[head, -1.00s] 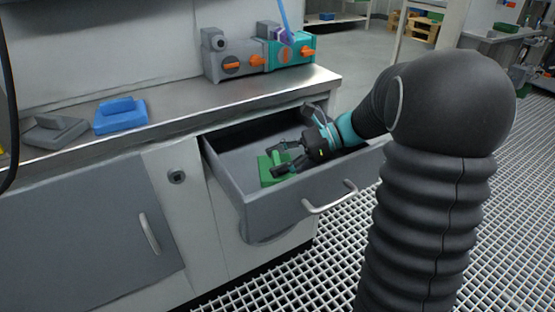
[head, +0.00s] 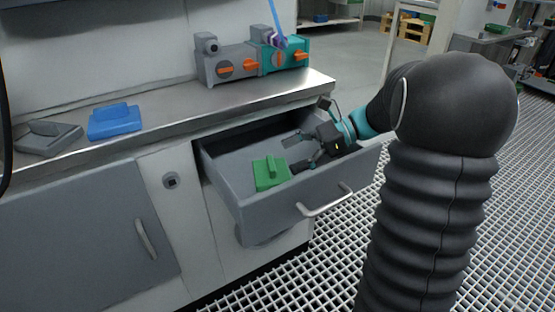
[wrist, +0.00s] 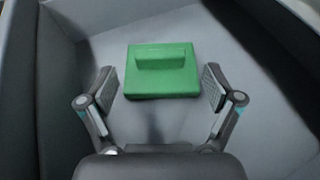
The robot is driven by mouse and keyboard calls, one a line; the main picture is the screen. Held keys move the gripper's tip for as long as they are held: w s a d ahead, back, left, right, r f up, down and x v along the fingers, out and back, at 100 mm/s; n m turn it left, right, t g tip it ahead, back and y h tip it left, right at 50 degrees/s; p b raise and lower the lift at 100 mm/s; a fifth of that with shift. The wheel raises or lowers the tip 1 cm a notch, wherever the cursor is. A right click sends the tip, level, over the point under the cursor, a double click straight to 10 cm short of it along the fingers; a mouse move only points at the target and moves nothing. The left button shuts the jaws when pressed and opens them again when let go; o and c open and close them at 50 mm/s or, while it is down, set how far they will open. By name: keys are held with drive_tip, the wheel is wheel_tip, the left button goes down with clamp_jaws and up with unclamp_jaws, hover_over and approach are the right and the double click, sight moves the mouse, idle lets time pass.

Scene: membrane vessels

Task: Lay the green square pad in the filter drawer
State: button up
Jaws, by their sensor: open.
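The green square pad (head: 270,173) lies on the floor of the open filter drawer (head: 290,208), towards its front left, with its raised grip bar on top. In the wrist view the green pad (wrist: 163,76) lies flat on the grey drawer floor. My gripper (head: 297,153) is in the drawer opening, to the right of the pad. In the wrist view my gripper (wrist: 159,88) is open, one finger at each side of the pad's near part, with gaps on both sides. Nothing is between the fingers in its hold.
On the steel counter (head: 165,125) above stand a blue pad (head: 116,121), a grey pad (head: 48,138), and a grey and teal unit with orange knobs (head: 255,62). The drawer's walls stand close around my gripper. A shut cabinet door (head: 80,225) is left of the drawer.

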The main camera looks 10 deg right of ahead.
drive_tip(key=shift+v, duration=1.2)
